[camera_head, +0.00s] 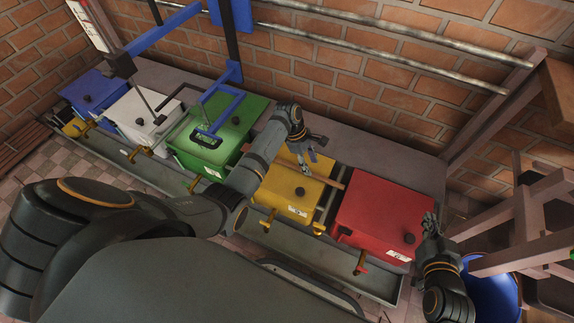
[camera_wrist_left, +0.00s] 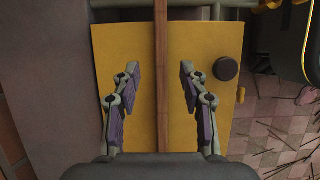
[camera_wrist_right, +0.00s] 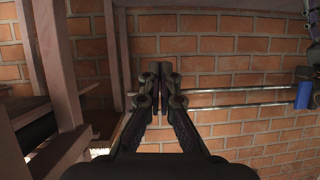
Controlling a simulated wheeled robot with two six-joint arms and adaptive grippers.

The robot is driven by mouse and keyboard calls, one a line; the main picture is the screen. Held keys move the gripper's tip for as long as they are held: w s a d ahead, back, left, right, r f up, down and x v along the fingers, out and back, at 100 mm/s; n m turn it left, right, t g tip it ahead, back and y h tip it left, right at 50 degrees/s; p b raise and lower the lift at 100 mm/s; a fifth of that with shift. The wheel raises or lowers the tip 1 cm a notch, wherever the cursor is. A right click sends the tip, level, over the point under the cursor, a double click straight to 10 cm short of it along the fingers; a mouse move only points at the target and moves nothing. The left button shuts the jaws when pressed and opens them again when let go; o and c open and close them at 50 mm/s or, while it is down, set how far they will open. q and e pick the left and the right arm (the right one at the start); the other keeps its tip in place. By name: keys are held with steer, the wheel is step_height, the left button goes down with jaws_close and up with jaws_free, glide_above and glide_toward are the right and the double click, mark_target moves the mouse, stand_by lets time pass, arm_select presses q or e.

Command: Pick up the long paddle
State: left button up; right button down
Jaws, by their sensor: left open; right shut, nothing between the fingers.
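The long paddle (camera_head: 333,184) is a thin brown wooden bar lying across the top of the yellow box (camera_head: 287,198). In the left wrist view the paddle (camera_wrist_left: 162,50) runs straight up the picture over the yellow lid (camera_wrist_left: 210,45), midway between the fingers. My left gripper (camera_wrist_left: 157,92) is open above the lid, one finger on each side of the paddle, with gaps on both sides. The head view shows my left gripper (camera_head: 309,164) over the box; it hides part of the paddle. My right gripper (camera_wrist_right: 160,72) is shut and empty; it (camera_head: 430,219) is beside the red box.
A red box (camera_head: 385,220) stands right of the yellow box. Green (camera_head: 225,120), white (camera_head: 145,113) and blue (camera_head: 92,88) boxes stand to the left. Metal rails (camera_head: 400,37) run along the brick wall. A wooden frame (camera_head: 520,215) and blue bucket (camera_head: 490,290) are near my right arm.

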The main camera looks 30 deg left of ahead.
mark_target(314, 174)
arm_select(q)
steer(key=shift+b+x, duration=0.8)
steer(key=shift+x, duration=0.4)
steer(key=shift+b+x, duration=0.65)
steer(key=shift+x, duration=0.35)
steer(key=shift+s, duration=0.1)
jaws_close()
arm_select(e)
step_height(314, 174, up, 27)
steer(key=n+t+y, duration=0.1)
steer(key=t, duration=1.2)
steer(key=shift+w, duration=0.15)
